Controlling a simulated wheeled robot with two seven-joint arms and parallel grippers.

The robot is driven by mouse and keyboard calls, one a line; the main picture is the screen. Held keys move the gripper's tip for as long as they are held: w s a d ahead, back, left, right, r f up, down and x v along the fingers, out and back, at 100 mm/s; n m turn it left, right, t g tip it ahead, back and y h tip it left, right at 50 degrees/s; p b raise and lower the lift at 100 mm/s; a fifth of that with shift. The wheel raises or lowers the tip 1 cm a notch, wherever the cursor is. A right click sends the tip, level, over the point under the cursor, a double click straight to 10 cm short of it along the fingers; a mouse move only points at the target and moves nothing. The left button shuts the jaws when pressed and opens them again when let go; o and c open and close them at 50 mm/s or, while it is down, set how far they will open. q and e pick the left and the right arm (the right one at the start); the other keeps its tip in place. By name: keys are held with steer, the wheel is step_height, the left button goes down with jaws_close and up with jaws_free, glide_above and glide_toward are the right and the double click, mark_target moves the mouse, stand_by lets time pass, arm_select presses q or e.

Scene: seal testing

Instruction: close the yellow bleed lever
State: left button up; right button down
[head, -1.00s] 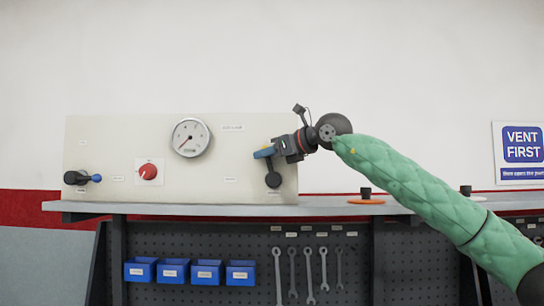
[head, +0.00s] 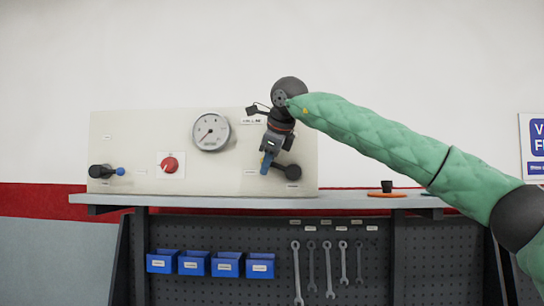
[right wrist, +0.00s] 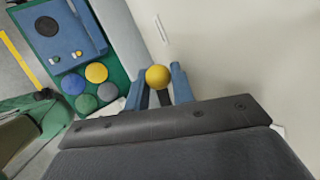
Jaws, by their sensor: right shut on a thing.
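My right gripper (head: 267,165) reaches down onto the right side of the pale panel (head: 140,125) and is shut on the yellow bleed lever. The lever's dark round hub (head: 293,172) shows just right of the fingers; its arm runs left from the hub, roughly level, partly hidden by the gripper. In the right wrist view the lever's yellow ball knob (right wrist: 158,77) sits between the two blue fingers (right wrist: 158,95). My left gripper is not in view.
The panel also carries a round gauge (head: 211,132), a red knob (head: 170,164) and a blue-tipped black lever (head: 103,171). An orange disc with a black top (head: 386,191) stands on the shelf (head: 345,202) at right. Blue bins (head: 194,262) and spanners (head: 328,268) hang below.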

steer(key=shift+a+f+n+h, duration=0.3)
steer(key=shift+f+h, duration=0.25)
steer(key=shift+h, duration=0.15)
steer(key=shift+f+n+h, duration=0.3)
steer(key=shift+f+h, duration=0.25)
steer(key=shift+h, duration=0.25)
steer(key=shift+f+h, duration=0.25)
steer(key=shift+h, duration=0.05)
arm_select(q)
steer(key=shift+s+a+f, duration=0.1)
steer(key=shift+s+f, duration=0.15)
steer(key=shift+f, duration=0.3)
arm_select(e)
steer(key=shift+f, duration=0.1)
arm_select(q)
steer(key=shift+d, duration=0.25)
arm_select(e)
steer(key=shift+f, duration=0.15)
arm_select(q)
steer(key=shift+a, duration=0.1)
